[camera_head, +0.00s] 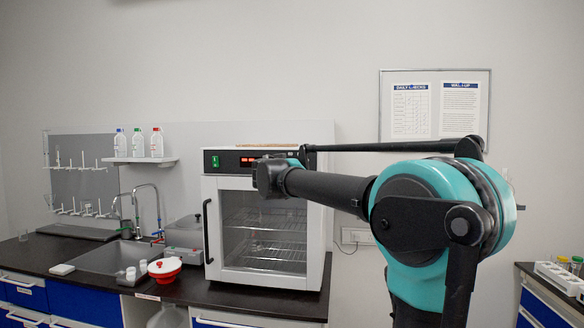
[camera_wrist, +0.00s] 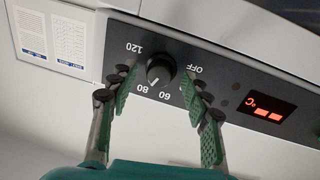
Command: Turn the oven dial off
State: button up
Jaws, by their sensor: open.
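The oven (camera_head: 212,235) is a white cabinet with a glass door, on the counter in the head view. Its dark control panel also shows in the wrist view (camera_wrist: 225,86), turned upside down. The black round dial (camera_wrist: 160,69) sits among the marks OFF, 60, 80 and 120. Its pale pointer line seems to face near 80. My gripper (camera_wrist: 156,92) is open, with one green-padded finger on each side of the dial. I cannot tell whether either finger touches it. In the head view my arm hides the dial and the fingertips.
A red digital display (camera_wrist: 268,112) is lit beside the dial; it also shows in the head view (camera_head: 248,160). A sink (camera_head: 100,258), a red-and-white container (camera_head: 165,270) and a grey device (camera_head: 185,238) stand left of the oven. A notice board (camera_head: 435,104) hangs behind my arm.

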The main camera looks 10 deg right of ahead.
grip_shut()
dwell(0.3)
jog(key=shift+n, duration=0.3)
jog(key=shift+s+d+f+n+t+y, duration=0.1)
jog(key=shift+n+t+y, duration=0.35)
jog(key=shift+n, duration=4.3)
jog(key=shift+w+d+n+t+y, duration=0.1)
jog(key=shift+n+t+y, duration=0.35)
jog(key=shift+n, duration=4.25)
jog(key=shift+s+d+f+n+t+y, duration=0.15)
jog(key=shift+n+y, duration=0.55)
jog(key=shift+n, duration=4.05)
jog(key=shift+a+r, duration=0.1)
grip_release()
